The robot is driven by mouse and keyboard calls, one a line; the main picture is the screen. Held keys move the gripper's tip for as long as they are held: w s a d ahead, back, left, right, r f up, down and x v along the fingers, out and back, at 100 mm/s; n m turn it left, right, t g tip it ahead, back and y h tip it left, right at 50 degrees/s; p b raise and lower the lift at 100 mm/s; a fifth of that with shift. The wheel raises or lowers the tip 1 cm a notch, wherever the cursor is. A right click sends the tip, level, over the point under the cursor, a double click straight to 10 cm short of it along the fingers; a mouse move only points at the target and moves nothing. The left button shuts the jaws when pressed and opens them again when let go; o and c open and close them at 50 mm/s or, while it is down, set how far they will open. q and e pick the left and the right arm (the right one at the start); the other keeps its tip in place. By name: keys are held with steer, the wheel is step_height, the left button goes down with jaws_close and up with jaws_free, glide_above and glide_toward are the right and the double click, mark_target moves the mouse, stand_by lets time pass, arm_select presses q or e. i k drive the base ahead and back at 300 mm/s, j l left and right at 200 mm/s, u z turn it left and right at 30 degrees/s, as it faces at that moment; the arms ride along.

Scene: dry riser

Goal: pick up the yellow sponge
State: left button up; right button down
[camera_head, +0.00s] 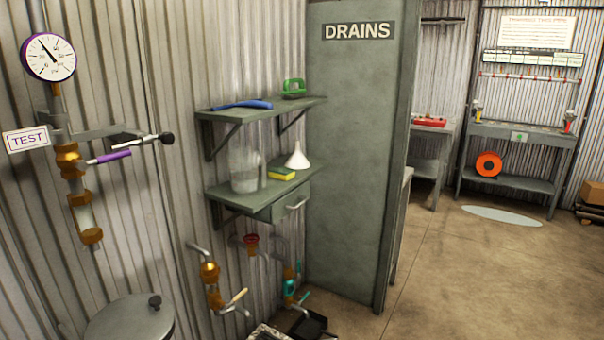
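The yellow sponge (281,173) lies on the lower green wall shelf (232,199), left of the tall panel marked DRAINS. It sits between a clear container (245,172) on its left and a white funnel (297,157) just behind it to the right. Its top looks green and its side yellow. Neither of my grippers shows in the head view.
The upper shelf (250,113) holds a blue tool (242,104) and a green object (294,88). A drawer handle (296,203) juts from below the lower shelf. Pipes with valves (212,285) stand underneath. A lidded bin (132,322) stands at lower left.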

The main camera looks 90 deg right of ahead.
mark_target(283, 172)
steer(key=z, duration=2.65)
steer(key=u, duration=2.05)
steer(key=z, duration=1.95)
steer(key=i+l+u, duration=0.1)
steer(key=u, duration=0.25)
steer(key=l+u, duration=0.35)
steer(key=i+l+u, duration=0.15)
steer(key=u, duration=0.2)
